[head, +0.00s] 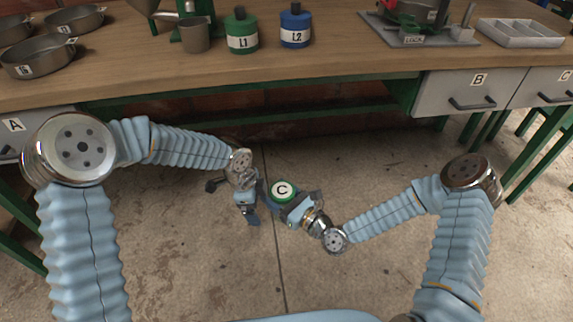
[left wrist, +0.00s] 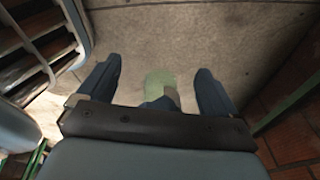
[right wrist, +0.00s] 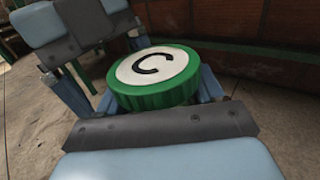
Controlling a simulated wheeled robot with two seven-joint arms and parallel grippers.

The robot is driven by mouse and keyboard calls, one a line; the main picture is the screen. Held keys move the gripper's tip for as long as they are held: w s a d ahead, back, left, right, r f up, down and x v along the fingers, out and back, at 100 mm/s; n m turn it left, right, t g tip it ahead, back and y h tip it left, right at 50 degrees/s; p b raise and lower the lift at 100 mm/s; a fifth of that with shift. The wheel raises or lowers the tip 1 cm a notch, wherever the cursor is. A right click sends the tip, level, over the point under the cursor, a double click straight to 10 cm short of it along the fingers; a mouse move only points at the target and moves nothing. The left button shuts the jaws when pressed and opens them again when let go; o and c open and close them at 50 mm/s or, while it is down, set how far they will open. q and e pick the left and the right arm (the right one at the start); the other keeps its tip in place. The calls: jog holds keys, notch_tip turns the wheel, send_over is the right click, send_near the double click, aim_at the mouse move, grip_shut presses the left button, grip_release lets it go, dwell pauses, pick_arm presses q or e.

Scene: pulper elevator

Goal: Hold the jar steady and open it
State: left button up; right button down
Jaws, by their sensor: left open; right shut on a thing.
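The jar's green lid (head: 283,190), with a white disc marked C, faces up in the head view. My right gripper (head: 292,197) is shut on the jar and holds it above the floor. The lid (right wrist: 155,78) fills the middle of the right wrist view and hides the jar's body. My left gripper (head: 251,207) is open, just left of the jar and apart from the lid. It also shows at the upper left of the right wrist view (right wrist: 82,28). A pale green shape lies between its fingers in the left wrist view; I cannot tell what part it is.
The workbench (head: 345,78) stands beyond my arms, with drawers on its front. Green container L1 (head: 241,32), blue container L2 (head: 295,27), pans and a tray (head: 520,33) stand on it. The space around both grippers is clear.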

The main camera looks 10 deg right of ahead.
aim_at(287, 188)
pick_arm(q)
jog(key=d+r+m, duration=0.2)
jog(key=r, duration=0.2)
jog(key=d+r+m+y, duration=0.1)
jog(key=d+r+m, duration=0.1)
jog(key=r, duration=0.3)
jog(key=d+r+m+y, duration=0.1)
jog(key=d+r+m, duration=0.1)
jog(key=d+r, duration=0.2)
jog(key=shift+w+d+r, duration=0.15)
jog(key=shift+r, duration=0.4)
notch_tip(287, 188, down, 8)
jog(key=shift+r, duration=0.15)
jog(key=shift+d+r, duration=0.1)
jog(key=c, duration=1.1)
jog(key=n, duration=0.3)
jog(key=shift+w, duration=0.2)
